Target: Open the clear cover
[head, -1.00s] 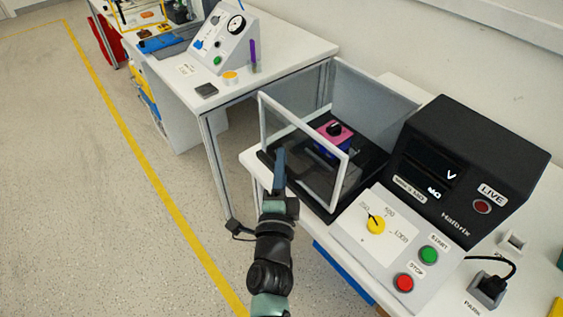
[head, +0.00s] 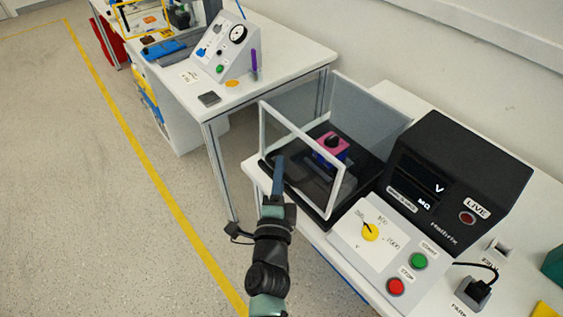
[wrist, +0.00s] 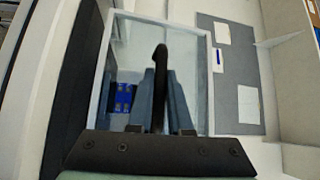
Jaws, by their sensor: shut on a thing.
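The clear cover (head: 300,135) is a see-through box with a white frame, standing over a black base (head: 325,222) on the right-hand bench. It looks closed, and its frame also shows in the wrist view (wrist: 205,80). Inside it sits a pink and blue block with a black knob (head: 331,143). My gripper (head: 279,160) is at the cover's left front side. In the wrist view its blue-grey fingers (wrist: 163,85) are shut around a black upright handle (wrist: 160,62). How the handle joins the cover is hidden.
A black meter box (head: 455,185) stands right of the cover, with a panel holding a yellow dial (head: 370,232), green button (head: 418,261) and red button (head: 396,287) before it. Another bench (head: 270,75) stands at the back left. The floor at left is clear.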

